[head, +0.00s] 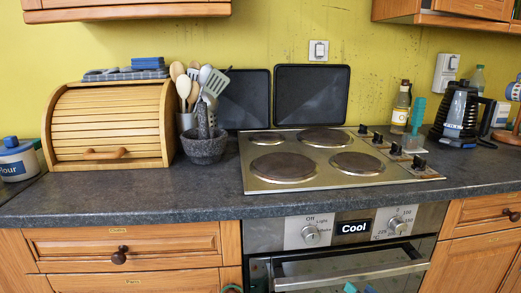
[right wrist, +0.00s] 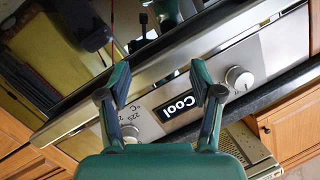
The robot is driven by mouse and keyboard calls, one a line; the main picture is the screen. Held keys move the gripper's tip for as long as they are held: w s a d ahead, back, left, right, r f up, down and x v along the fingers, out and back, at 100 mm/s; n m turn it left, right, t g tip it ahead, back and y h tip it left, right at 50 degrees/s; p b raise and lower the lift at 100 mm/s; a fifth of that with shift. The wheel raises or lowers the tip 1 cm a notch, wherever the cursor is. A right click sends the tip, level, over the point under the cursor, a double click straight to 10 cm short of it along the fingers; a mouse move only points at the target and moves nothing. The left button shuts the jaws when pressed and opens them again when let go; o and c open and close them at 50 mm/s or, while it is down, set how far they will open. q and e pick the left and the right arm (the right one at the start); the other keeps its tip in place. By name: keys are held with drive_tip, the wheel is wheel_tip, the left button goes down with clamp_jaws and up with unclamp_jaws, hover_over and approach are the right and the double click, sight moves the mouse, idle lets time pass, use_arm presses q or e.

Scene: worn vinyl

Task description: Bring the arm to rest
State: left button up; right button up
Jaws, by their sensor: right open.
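My right gripper (right wrist: 158,82) shows in the right wrist view with its two green and dark fingers apart and nothing between them. Behind the fingers is the oven's control panel with its "Cool" display (right wrist: 182,107) and knob (right wrist: 238,78). Whether the fingers touch the panel cannot be told, but no contact shows. In the head view only small teal bits of my right gripper (head: 350,287) show at the bottom edge, in front of the oven door. My left gripper cannot be made out.
The oven handle (head: 350,276) juts out below the panel. The worktop's front strip is clear.

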drive_tip(key=s+a+f+g, duration=0.45)
drive_tip(key=a+f, duration=0.25)
drive_tip(key=f, duration=0.3)
drive_tip(key=s+a+f+g, duration=0.3)
drive_tip(key=s+a+f, duration=0.35)
drive_tip(key=f, duration=0.35)
drive_tip(key=s+a+f+g, duration=0.1)
drive_tip(key=s+f+g, duration=0.3)
drive_tip(key=s, duration=0.4)
drive_tip(key=s+a+f+g, duration=0.1)
drive_tip(key=s+f+g, duration=0.3)
drive_tip(key=s, duration=0.5)
wheel_tip(320, 180, up, 24)
drive_tip(key=p, duration=2.3)
drive_tip(key=shift+w+f+t+h, duration=0.2)
drive_tip(key=shift+w+t+h, duration=0.1)
drive_tip(key=shift+w+t, duration=0.05)
